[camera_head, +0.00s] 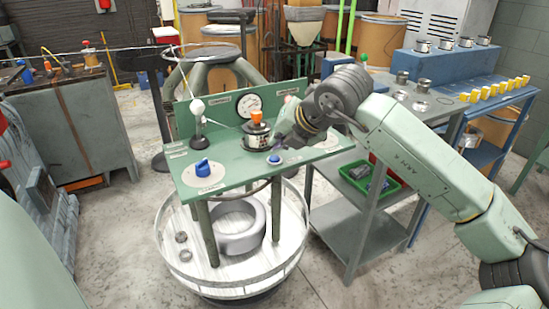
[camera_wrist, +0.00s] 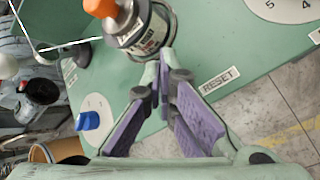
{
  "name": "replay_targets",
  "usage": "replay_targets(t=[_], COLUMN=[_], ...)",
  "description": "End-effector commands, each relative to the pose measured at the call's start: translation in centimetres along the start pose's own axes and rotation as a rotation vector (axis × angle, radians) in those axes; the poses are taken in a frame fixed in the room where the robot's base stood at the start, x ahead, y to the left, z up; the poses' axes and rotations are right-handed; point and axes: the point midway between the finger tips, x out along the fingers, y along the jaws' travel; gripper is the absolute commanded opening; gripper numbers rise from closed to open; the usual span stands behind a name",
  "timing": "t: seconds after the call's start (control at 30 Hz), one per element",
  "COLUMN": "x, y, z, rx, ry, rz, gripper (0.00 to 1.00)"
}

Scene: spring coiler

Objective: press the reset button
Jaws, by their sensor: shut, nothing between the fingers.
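The reset button, a small blue cap on a pale ring (camera_head: 275,159), is at the front right of the green panel top (camera_head: 235,178). In the wrist view I see the white RESET label (camera_wrist: 219,80), but the button does not show and seems hidden by my fingers. My gripper (camera_head: 278,149) is just above and behind the button in the head view. Whether it touches the button I cannot tell. In the wrist view the purple-padded fingers of my gripper (camera_wrist: 163,78) meet at their tips, empty, close to the orange-topped canister's base.
The orange-topped canister (camera_head: 256,133) stands beside my gripper. A blue knob on a dial (camera_head: 203,168) is at the front left, with a white-ball lever (camera_head: 198,110) behind it. A gauge (camera_head: 249,104) is on the backboard. A shelf unit (camera_head: 350,222) stands close on the right.

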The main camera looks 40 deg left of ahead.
Motion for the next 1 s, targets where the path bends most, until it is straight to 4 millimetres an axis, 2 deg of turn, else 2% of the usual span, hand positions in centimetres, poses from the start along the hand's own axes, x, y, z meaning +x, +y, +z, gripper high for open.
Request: replay_targets(t=[0.2,1.0], x=[0.56,0.76], y=[-0.43,-0.57], z=[-0.39,-0.55], rx=[0.000,0.000], ry=[-0.001,0.000], rz=[0.000,0.000], gripper=[0.00,0.00])
